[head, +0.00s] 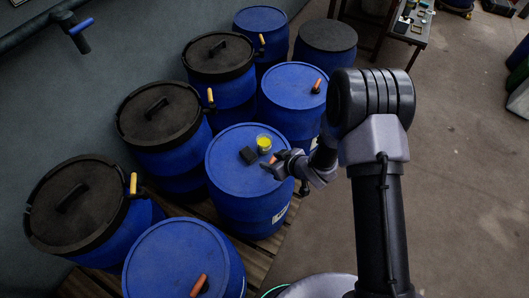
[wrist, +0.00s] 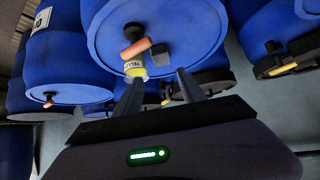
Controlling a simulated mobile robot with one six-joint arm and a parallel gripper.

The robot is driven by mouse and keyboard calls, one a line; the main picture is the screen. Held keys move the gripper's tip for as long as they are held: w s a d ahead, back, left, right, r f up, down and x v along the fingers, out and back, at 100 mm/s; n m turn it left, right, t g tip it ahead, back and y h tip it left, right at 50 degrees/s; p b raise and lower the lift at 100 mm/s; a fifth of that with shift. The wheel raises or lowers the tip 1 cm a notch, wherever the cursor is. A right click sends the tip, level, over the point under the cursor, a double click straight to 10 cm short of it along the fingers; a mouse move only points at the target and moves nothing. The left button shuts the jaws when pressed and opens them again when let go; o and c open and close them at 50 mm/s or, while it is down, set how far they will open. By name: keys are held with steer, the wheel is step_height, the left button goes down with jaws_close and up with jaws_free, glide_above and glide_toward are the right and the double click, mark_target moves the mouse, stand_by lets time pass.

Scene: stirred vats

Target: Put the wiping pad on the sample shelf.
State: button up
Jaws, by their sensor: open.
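The wiping pad, a small dark block (head: 248,155), lies on the lid of the middle blue drum (head: 232,178). It also shows in the wrist view as a grey-black block (wrist: 159,50) beside the drum's orange handle. My gripper (head: 270,166) is beside the pad, to its right in the head view, over the drum's lid. In the wrist view its two fingers (wrist: 161,78) are apart with nothing gripped. The sample shelf appears to be the narrow bench (head: 424,32) at the top right, carrying several small items.
A cup with yellow contents (head: 264,143) stands close to the pad, and shows near the left finger in the wrist view (wrist: 135,70). An orange handle (wrist: 133,49) sits on the same lid. Several blue drums crowd around on a wooden pallet (head: 262,250). Open floor (head: 450,170) lies right.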

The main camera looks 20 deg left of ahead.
steer(key=b, duration=0.2)
glide_toward(252, 157)
steer(key=x, duration=0.3)
steer(key=shift+w+a+f, duration=0.25)
steer(key=b+x, duration=0.1)
steer(key=x, duration=0.4)
steer(key=shift+f+b, duration=0.15)
steer(key=shift+b, duration=0.2)
steer(key=shift+s, duration=0.1)
jaws_close()
